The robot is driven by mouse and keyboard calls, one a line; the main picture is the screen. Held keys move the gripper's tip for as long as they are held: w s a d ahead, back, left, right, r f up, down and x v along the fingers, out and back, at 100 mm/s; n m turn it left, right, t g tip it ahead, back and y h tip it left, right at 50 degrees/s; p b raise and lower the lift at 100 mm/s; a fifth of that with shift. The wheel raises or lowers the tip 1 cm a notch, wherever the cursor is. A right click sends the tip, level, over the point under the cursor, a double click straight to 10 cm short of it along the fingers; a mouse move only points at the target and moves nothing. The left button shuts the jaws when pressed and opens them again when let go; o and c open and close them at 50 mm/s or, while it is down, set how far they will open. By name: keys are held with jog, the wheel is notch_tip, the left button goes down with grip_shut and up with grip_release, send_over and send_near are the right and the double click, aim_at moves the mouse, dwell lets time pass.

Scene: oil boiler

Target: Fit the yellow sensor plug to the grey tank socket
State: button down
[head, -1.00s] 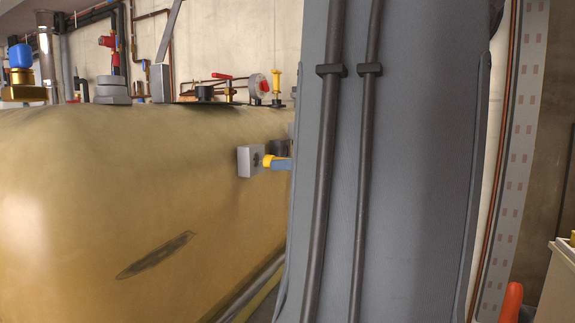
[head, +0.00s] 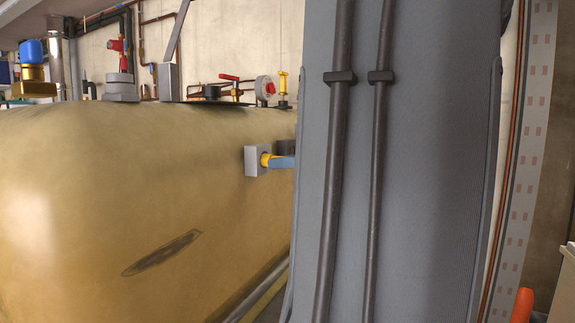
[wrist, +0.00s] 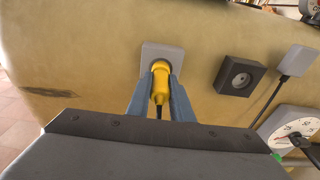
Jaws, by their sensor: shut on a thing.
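The yellow sensor plug (wrist: 160,80) sits between the two blue fingers of my gripper (wrist: 161,96) in the wrist view. Its front end meets the face of the grey tank socket (wrist: 150,53), and a dark cable trails back from it. In the head view the plug (head: 265,160) touches or enters the grey socket (head: 251,161) on the tank side. My blue gripper fingers (head: 283,162) show just right of the plug. How deep the plug sits is hidden by its own body. The rest of my gripper is hidden behind my large grey arm link.
A dark square socket (wrist: 239,76) is right of the grey one on the tan tank (head: 140,190). A grey plug block with a cable (wrist: 298,60) and a round gauge (wrist: 290,127) lie further right. Valves and pipes stand along the tank top.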

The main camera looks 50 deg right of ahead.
jog(key=shift+w+a+b, duration=0.15)
jog(key=shift+w+b, duration=0.15)
jog(key=shift+w, duration=0.3)
jog(key=c, duration=1.5)
grip_release()
jog(key=b+v, duration=0.1)
jog(key=v, duration=0.6)
jog(key=shift+s+r+b, duration=0.1)
jog(key=shift+s+b, duration=0.25)
jog(key=shift+s, duration=0.15)
